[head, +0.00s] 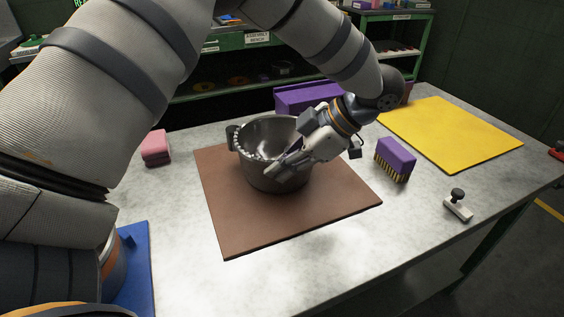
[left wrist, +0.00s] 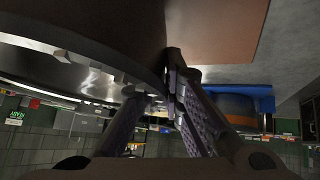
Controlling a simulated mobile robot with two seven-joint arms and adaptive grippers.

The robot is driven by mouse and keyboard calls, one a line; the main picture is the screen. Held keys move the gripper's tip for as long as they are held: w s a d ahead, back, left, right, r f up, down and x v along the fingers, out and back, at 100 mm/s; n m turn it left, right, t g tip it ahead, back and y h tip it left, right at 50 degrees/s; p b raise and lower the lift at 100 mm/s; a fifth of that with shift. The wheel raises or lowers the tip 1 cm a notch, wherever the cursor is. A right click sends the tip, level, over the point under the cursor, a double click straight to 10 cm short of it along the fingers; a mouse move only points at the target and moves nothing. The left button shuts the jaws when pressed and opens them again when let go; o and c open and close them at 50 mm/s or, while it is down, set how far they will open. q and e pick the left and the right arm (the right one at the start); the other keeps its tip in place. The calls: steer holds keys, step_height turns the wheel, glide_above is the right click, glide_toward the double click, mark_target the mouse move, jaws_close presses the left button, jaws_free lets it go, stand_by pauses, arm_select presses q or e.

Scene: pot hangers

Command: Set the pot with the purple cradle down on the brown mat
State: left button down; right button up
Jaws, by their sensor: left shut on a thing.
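The grey metal pot (head: 268,178) is upright over the brown mat (head: 240,230), within its outline. I cannot tell whether its base touches the mat or hangs just above it. My left gripper (head: 284,164) reaches in from the right and is shut on the pot's near right wall at the rim. In the left wrist view the pot's dark rim (left wrist: 90,55) runs to the fingers, with the mat (left wrist: 220,30) beyond. My right gripper is not in view.
A purple brush (head: 396,158) and a white stamp with a dark knob (head: 458,204) stand to the right. A yellow mat (head: 450,135) lies at the far right, and a pink block (head: 155,147) at the left.

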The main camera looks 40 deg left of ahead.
arm_select(q)
steer(key=shift+f, duration=0.1)
steer(key=c, duration=1.6)
jaws_free()
steer(key=shift+c, duration=0.2)
steer(key=w+d+r, duration=0.2)
steer(key=d+r, duration=0.1)
steer(key=r, duration=0.6)
steer(key=w+d+r, duration=0.1)
steer(key=d+r, duration=0.3)
steer(key=r, duration=0.6)
steer(key=shift+w, duration=0.4)
